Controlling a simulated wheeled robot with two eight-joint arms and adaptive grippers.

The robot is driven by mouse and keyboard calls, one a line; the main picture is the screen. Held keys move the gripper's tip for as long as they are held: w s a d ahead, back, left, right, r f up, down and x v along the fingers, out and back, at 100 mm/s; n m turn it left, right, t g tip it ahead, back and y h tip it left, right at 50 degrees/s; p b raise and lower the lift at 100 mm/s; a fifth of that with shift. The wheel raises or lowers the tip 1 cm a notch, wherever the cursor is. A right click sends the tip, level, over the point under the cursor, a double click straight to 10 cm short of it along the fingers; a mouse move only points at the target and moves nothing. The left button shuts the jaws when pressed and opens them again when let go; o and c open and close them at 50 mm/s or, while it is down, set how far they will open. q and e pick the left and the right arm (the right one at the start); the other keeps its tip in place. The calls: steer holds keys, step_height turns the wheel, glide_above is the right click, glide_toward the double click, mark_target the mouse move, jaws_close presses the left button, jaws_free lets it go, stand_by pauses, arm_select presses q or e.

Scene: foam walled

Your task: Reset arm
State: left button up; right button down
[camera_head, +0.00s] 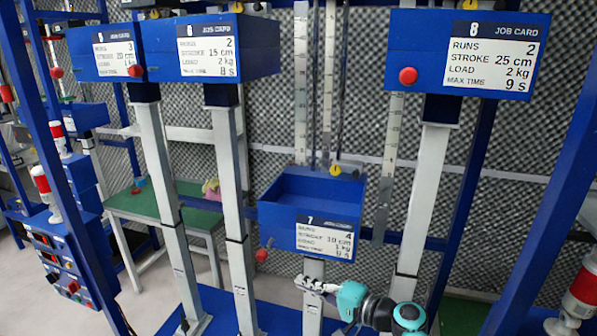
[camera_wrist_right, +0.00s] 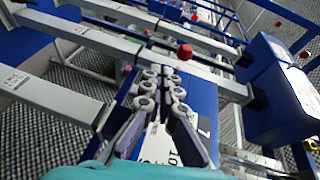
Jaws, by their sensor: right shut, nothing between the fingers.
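My right gripper (camera_head: 312,284) is at the lower middle of the head view, with a teal wrist behind it. It is in front of the grey post (camera_head: 313,268) below the lowest blue box (camera_head: 280,223). In the wrist view the right gripper's (camera_wrist_right: 165,82) fingers are together with nothing between them. The blue box there, with its white card (camera_wrist_right: 160,143), lies behind the fingers. I cannot tell whether the gripper touches the post or box. My left gripper is not in view.
Blue boxes with job cards (camera_head: 493,57) (camera_head: 207,51) stand on grey posts to both sides. A red knob (camera_head: 261,255) sits left of the low box and also shows in the wrist view (camera_wrist_right: 185,52). A green-topped table (camera_head: 150,205) and a red-and-white beacon (camera_head: 583,284) stand farther out.

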steer(key=s+d+f+n+g+h, duration=0.1)
steer(key=s+d+f+n+h, duration=0.2)
steer(key=s, duration=0.7)
steer(key=s+d+f+n+g+h, duration=0.1)
steer(key=s+d+f+n+h, duration=0.2)
steer(key=s+d+f+h, duration=0.3)
steer(key=s+d+h, duration=0.4)
steer(key=d, duration=0.2)
steer(key=shift+s+d+f+g, duration=0.25)
steer(key=shift+s+f+g, duration=0.05)
steer(key=shift+s+f, duration=0.1)
steer(key=shift+d, duration=0.1)
